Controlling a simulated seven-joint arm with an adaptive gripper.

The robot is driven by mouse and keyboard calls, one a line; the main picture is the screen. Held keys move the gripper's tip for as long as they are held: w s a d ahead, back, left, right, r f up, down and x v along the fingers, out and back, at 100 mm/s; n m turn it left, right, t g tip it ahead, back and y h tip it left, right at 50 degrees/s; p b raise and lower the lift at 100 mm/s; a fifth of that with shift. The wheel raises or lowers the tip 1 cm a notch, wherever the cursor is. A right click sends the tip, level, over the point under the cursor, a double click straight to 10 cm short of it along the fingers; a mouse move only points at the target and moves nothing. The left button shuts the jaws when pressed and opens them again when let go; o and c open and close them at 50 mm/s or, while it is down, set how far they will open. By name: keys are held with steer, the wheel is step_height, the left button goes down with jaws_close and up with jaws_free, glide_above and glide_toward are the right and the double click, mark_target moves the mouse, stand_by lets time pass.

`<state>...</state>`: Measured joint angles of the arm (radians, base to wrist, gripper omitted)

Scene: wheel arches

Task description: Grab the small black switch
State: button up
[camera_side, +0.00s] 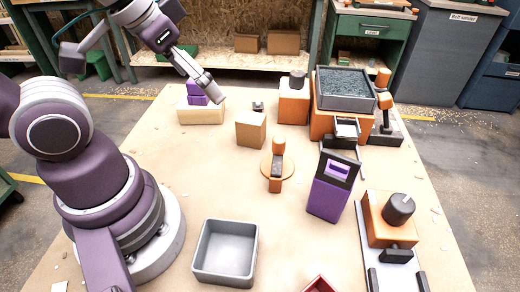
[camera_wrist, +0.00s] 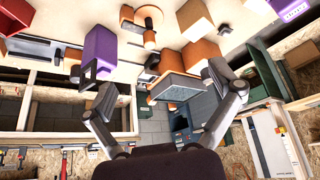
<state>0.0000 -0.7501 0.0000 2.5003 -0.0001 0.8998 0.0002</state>
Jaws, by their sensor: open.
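A tan block (camera_side: 251,129) and an orange block (camera_side: 293,104) with a black cylinder stand near the switch. A purple bin (camera_side: 327,197), a gravel tray (camera_side: 345,90) and an empty grey box (camera_side: 225,252) are farther off. The table's left-middle is clear.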

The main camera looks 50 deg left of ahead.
steer(key=c, duration=0.5)
steer(key=m+g+y, duration=0.3)
steer(key=m+y, duration=0.1)
steer(key=m, duration=2.1)
glide_above(258, 104)
steer(key=s+d, duration=0.2)
steer(key=d, duration=0.1)
step_height(258, 104, down, 12)
steer(key=r, duration=0.1)
steer(key=x, duration=1)
steer(key=shift+d+f, duration=0.2)
